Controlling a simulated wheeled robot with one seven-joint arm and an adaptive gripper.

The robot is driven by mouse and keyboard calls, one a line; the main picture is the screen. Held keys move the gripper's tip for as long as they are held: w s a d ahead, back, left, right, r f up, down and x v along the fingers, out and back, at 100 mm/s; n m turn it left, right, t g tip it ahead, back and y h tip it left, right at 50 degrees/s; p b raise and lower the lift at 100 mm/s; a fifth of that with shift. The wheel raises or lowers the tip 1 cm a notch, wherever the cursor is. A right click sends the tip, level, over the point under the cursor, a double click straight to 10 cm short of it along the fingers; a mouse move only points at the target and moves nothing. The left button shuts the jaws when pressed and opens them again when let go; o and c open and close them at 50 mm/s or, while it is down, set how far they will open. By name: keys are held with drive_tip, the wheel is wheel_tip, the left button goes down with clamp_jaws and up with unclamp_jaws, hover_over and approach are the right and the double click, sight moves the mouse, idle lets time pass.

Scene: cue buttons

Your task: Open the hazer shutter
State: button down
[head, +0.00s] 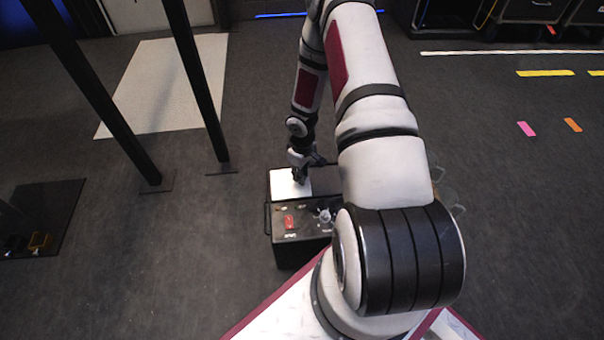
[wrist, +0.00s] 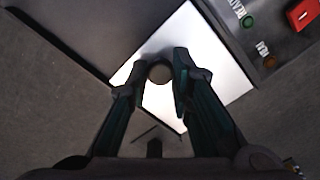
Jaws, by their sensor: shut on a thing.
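The hazer (head: 284,250) is a dark box on the floor in front of my base. A bright metal plate, which looks like its shutter (head: 284,187), lies on its top at the far left. The plate fills the middle of the wrist view (wrist: 222,75), with a small round dark knob (wrist: 160,73) standing on it. My gripper (wrist: 161,68) has its two fingers on either side of the knob, shut on it. In the head view my gripper (head: 300,175) is over the plate, and the knob is hidden there.
A red switch (head: 290,222) and small knobs sit on the hazer's near panel. In the wrist view a green light (wrist: 249,22) and an amber light (wrist: 270,61) show. Black posts (head: 200,85) stand to the left. Floor around the hazer is clear.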

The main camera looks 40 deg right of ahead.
drive_tip(key=s+d, duration=0.2)
drive_tip(key=s+d+p, duration=0.1)
drive_tip(key=s+d, duration=0.1)
drive_tip(key=d, duration=0.1)
drive_tip(key=s+d+p, duration=0.1)
drive_tip(key=d, duration=0.2)
drive_tip(key=shift+s+d, duration=0.25)
drive_tip(key=shift+s, duration=0.15)
drive_tip(key=c, duration=1.4)
unclamp_jaws()
drive_tip(key=shift+r, duration=0.1)
wheel_tip(320, 180, up, 12)
drive_tip(key=shift+f, duration=0.1)
